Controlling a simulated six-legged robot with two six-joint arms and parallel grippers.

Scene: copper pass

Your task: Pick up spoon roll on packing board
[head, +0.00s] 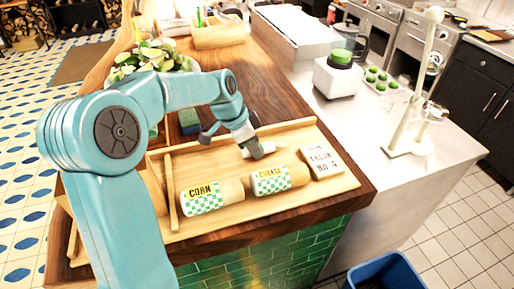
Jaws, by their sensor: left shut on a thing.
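The packing board (228,225) is a pale wooden tray with raised edges, lying at the near end of the dark wooden counter. My left gripper (252,148) points down over the back part of the board. It is shut on a small whitish roll (246,153), which looks like the spoon roll. The fingers hide part of the roll, and I cannot tell if it touches the board. My right gripper is not in view.
A corn pack (203,197), a cheese pack (271,180) and a white lettered block (321,160) lie along the board's front. A white grinder-like device (337,76) stands at right.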

